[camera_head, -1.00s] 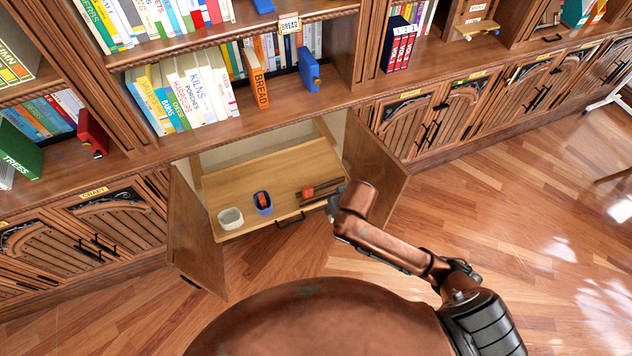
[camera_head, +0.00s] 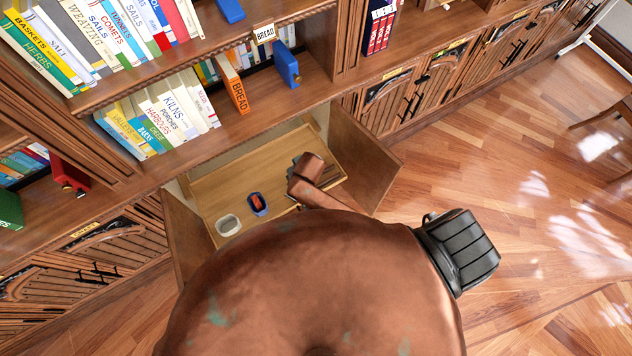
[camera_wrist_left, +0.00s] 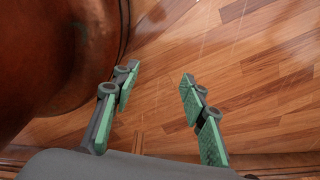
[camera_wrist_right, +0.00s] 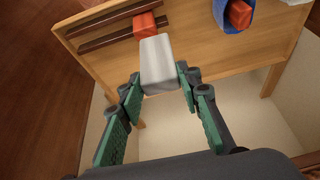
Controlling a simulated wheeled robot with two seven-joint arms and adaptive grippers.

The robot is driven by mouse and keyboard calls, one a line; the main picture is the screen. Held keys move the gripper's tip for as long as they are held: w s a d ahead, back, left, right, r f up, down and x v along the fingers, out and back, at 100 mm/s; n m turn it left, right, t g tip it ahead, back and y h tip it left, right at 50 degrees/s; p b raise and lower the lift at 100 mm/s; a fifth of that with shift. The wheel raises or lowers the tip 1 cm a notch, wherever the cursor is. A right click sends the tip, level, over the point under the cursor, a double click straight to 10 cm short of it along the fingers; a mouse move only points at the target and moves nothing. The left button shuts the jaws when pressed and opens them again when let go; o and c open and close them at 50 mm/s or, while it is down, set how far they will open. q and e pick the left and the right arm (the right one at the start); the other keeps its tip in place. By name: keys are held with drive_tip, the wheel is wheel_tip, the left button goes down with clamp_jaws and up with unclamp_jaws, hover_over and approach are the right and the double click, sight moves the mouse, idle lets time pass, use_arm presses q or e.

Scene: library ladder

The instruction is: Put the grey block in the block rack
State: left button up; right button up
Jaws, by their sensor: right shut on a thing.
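The pale grey block (camera_wrist_right: 158,66) is between the fingertips of my right gripper (camera_wrist_right: 157,85), which is shut on it. The block rack (camera_wrist_right: 97,30), with two dark rails, lies on the wooden drawer board in the right wrist view. A red block (camera_wrist_right: 145,25) sits on the rails just beyond the grey block's far end. I cannot tell whether the grey block touches the rack. In the head view my right gripper (camera_head: 297,162) is over the drawer and my arm hides most of the rack. My left gripper (camera_wrist_left: 160,88) is open and empty above the floor.
A blue cup (camera_head: 262,211) holding a red block and a white cup (camera_head: 228,226) stand left of my right gripper. Open cabinet doors (camera_head: 360,175) flank the drawer. Bookshelves rise behind.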

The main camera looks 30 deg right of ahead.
drive_tip(key=w+d+f+b, duration=0.1)
drive_tip(key=d+f, duration=0.3)
drive_tip(key=f, duration=0.1)
drive_tip(key=w+d+f+b, duration=0.1)
drive_tip(key=d+f, duration=0.3)
drive_tip(key=f, duration=0.1)
drive_tip(key=d+f+b, duration=0.1)
drive_tip(key=d+f, duration=0.3)
drive_tip(key=f, duration=0.1)
drive_tip(key=shift+w+d+f, duration=0.15)
drive_tip(key=shift+w+d, duration=0.1)
drive_tip(key=shift+w, duration=0.15)
use_arm(q)
drive_tip(key=shift+w+f, duration=0.25)
drive_tip(key=shift+f, duration=0.75)
use_arm(e)
drive_tip(key=o, duration=1.2)
drive_tip(key=shift+o, duration=0.2)
